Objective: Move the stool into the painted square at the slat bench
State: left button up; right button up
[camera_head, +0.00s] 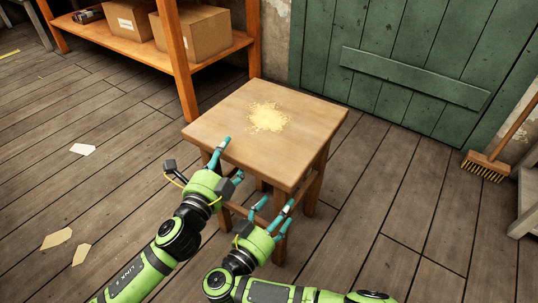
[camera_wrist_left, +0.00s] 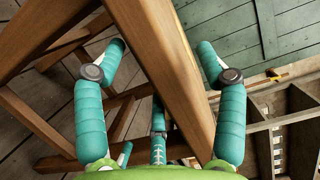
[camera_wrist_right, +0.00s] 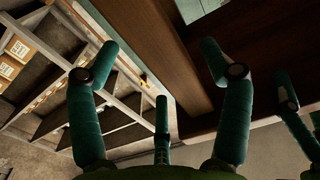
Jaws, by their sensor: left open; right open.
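The wooden stool (camera_head: 305,130) stands upright on the plank floor in front of me, with a pale yellow powdery patch (camera_head: 268,117) on its seat. My left gripper (camera_head: 226,161) is open at the near left edge of the seat. In the left wrist view, its fingers lie on either side of a wooden stool member (camera_wrist_left: 165,70); contact is unclear. My right gripper (camera_head: 276,206) is open, low at the near side of the stool. In the right wrist view, a stool edge (camera_wrist_right: 170,60) runs between its spread fingers. I cannot identify the painted square or the slat bench.
An orange shelf (camera_head: 182,70) with cardboard boxes (camera_head: 194,34) stands behind the stool at left. A green plank door (camera_head: 400,60) is behind at right, with a broom (camera_head: 487,164) beside it. Paper scraps (camera_head: 83,149) lie left. A short yellow strip (camera_head: 9,54) marks the far-left floor.

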aim_at(234, 143)
pick_arm(q)
jog(key=shift+x, duration=2.15)
pick_arm(e)
jog(key=shift+x, duration=2.1)
pick_arm(q)
jog(key=c, duration=1.4)
pick_arm(e)
jog(key=c, duration=1.4)
pick_arm(q)
grip_shut()
pick_arm(e)
grip_shut()
pick_arm(q)
jog(key=shift+w+r, duration=0.1)
jog(key=shift+r, duration=0.3)
pick_arm(e)
jog(key=shift+w+r, duration=0.1)
jog(key=shift+r, duration=0.2)
